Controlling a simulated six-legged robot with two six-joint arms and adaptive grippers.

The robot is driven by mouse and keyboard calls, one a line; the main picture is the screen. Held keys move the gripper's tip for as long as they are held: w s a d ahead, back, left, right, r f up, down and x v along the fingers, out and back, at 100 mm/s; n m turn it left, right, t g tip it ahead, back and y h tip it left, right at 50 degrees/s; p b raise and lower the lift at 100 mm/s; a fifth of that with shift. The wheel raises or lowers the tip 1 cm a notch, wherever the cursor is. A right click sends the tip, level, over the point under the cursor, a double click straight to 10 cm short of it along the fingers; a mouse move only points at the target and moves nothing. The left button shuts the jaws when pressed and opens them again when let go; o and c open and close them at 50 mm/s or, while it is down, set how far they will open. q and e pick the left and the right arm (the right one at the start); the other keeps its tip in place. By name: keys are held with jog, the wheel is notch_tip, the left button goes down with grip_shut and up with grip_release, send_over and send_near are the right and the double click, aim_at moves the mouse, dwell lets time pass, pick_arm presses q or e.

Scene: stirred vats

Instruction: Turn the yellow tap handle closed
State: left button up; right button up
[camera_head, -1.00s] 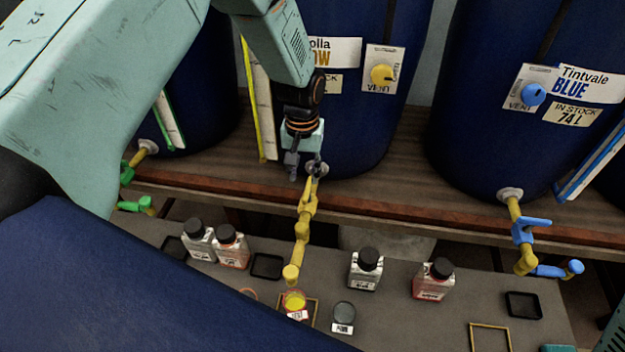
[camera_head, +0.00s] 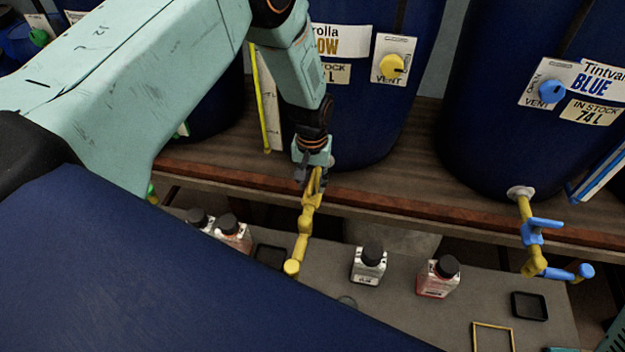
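The yellow tap (camera_head: 304,240) comes out low on the front of the dark blue vat (camera_head: 360,120) with the yellow label, its spout pointing down. Its yellow handle (camera_head: 314,182) is at the upper part, partly hidden by my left gripper. My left gripper (camera_head: 313,181) comes down over the handle from above. Its dark fingers stand apart, one on each side of the yellow part; I cannot tell whether they touch it. My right gripper is not in view.
A blue tap (camera_head: 530,235) is on the vat at right. Small bottles (camera_head: 369,264) and (camera_head: 437,277) stand on the lower grey bench, with an empty black tray (camera_head: 529,306). A yellow vent knob (camera_head: 392,66) is above.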

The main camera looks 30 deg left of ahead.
pick_arm(q)
jog(key=shift+s+r, duration=0.15)
jog(key=shift+s, duration=0.05)
jog(key=shift+w+d, duration=0.1)
jog(key=shift+w, duration=0.15)
jog(key=c, duration=0.4)
jog(key=shift+s, duration=0.1)
grip_shut()
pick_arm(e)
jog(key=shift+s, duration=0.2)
